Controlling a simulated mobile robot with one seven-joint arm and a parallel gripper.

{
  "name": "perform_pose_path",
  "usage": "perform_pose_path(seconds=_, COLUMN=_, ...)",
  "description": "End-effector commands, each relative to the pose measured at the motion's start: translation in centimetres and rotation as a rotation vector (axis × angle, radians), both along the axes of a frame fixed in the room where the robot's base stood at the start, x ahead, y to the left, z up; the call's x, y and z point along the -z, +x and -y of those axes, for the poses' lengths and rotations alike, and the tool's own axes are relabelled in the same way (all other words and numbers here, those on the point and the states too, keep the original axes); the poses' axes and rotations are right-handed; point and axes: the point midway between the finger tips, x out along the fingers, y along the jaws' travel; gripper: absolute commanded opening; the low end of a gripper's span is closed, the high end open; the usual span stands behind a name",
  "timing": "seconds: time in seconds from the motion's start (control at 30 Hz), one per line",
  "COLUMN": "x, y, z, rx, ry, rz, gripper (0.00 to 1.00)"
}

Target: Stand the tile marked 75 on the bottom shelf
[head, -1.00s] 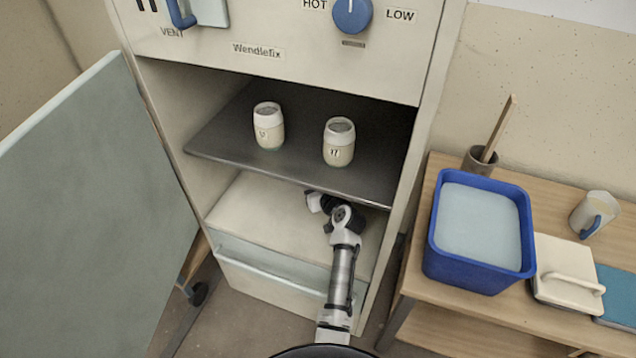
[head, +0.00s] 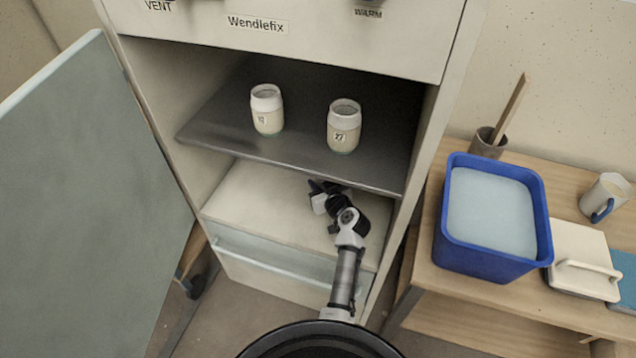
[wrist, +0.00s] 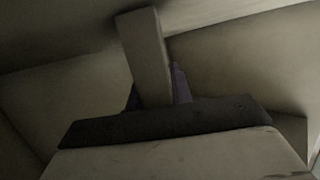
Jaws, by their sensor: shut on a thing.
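The kiln-like cabinet stands open, with its pale bottom shelf (head: 255,205) below a dark upper shelf (head: 235,147). My gripper (head: 322,188) reaches into the lower space, over the right part of the bottom shelf. In the wrist view my gripper (wrist: 157,97) is shut on a narrow grey-beige slab, the tile (wrist: 146,50), seen nearly edge-on. No number shows on it, and I cannot tell whether it touches the shelf. In the head view the tile cannot be made out; the upper shelf partly covers that space.
Two pale jars, the left one (head: 267,112) and one marked 27 (head: 343,130), stand on the upper shelf. The open door (head: 90,190) is at left. A side table at right holds a blue bucket (head: 465,255) and a mug (head: 604,195). The bottom shelf's left part is clear.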

Motion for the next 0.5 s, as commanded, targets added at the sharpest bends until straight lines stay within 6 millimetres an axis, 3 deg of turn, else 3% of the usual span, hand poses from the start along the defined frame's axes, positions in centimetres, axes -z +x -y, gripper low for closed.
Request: perform_pose_path(seconds=0.5, x=1.6, y=0.0, z=0.0, rx=0.000, ry=-0.003, rz=-0.003, gripper=0.00)
